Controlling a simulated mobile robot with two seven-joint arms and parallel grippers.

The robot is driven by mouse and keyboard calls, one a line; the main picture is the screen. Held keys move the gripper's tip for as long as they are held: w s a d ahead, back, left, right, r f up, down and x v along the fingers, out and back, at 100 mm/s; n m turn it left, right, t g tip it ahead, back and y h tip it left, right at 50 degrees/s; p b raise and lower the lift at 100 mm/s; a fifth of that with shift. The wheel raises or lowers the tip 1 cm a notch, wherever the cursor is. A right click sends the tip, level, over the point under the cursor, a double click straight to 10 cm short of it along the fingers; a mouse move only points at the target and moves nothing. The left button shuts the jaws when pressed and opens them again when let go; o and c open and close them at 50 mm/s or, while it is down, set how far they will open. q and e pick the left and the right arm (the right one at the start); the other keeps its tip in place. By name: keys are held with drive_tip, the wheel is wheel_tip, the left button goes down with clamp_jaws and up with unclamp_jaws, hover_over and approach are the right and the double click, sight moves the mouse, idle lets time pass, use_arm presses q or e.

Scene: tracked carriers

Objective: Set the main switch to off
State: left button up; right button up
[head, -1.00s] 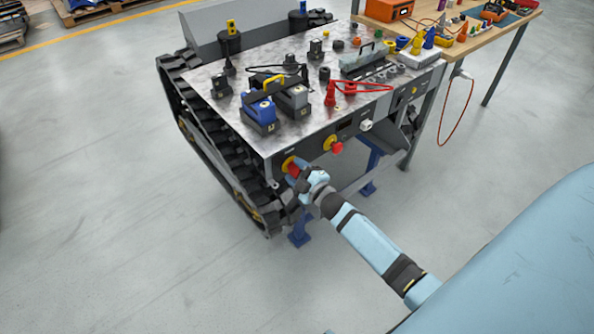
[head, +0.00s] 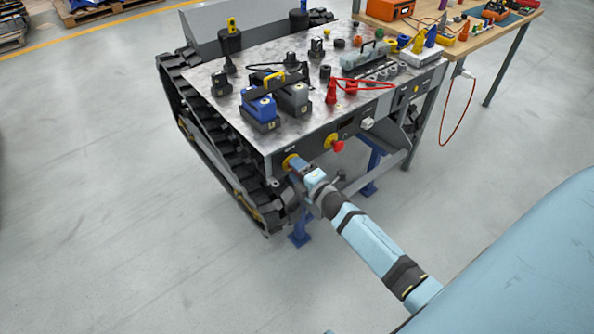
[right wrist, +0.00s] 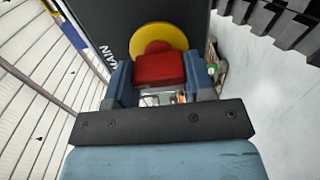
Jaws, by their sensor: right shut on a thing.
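The main switch shows in the right wrist view as a red handle (right wrist: 160,69) on a round yellow plate (right wrist: 158,38), on a dark panel lettered MAIN. My right gripper (right wrist: 161,78) has one blue-grey finger on each side of the red handle and is shut on it. In the head view the yellow plate (head: 290,161) shows at the left of the carrier's front panel. My right gripper (head: 297,167) reaches it from the front and hides the red handle there. My left gripper is not in view.
A second red knob (head: 338,146) on a yellow plate is just right of the switch. The carrier's metal top (head: 290,135) holds blue and grey blocks (head: 260,111) and red plugs. A black track (head: 215,140) runs along its left side. The floor in front is clear.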

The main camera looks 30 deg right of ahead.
idle(0.3)
drive_tip(key=o, duration=0.9)
drive_tip(key=s, duration=0.9)
drive_tip(key=s+d, duration=0.1)
drive_tip(key=s, duration=0.3)
drive_tip(key=shift+s+p, duration=0.35)
drive_tip(key=shift+s, duration=0.05)
